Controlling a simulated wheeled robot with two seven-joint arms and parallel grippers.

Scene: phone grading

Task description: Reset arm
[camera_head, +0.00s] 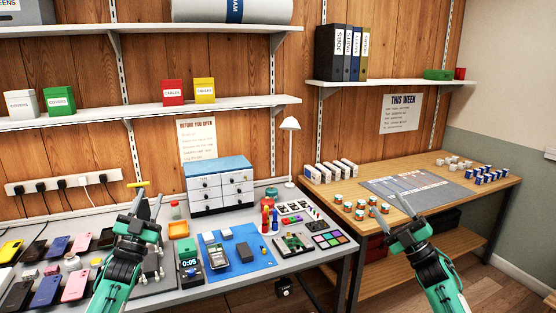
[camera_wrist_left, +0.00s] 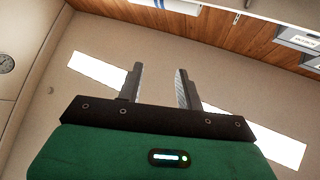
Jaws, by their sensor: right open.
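My left gripper (camera_head: 147,207) is raised over the left part of the grey workbench in the head view, with its fingers pointing up and away. In the left wrist view its two fingers (camera_wrist_left: 157,88) stand apart with nothing between them. My right gripper (camera_head: 391,207) is in front of the wooden table at the right of the head view. Its fingers are spread and empty, near several small orange-and-green jars (camera_head: 360,205).
A blue mat (camera_head: 255,258) with phones lies mid-bench, beside a small drawer cabinet (camera_head: 220,187). Several phones (camera_head: 75,283) lie at the left. A grey mat (camera_head: 400,183) and small boxes (camera_head: 485,175) are on the wooden table. Shelves (camera_head: 200,105) run along the wall above.

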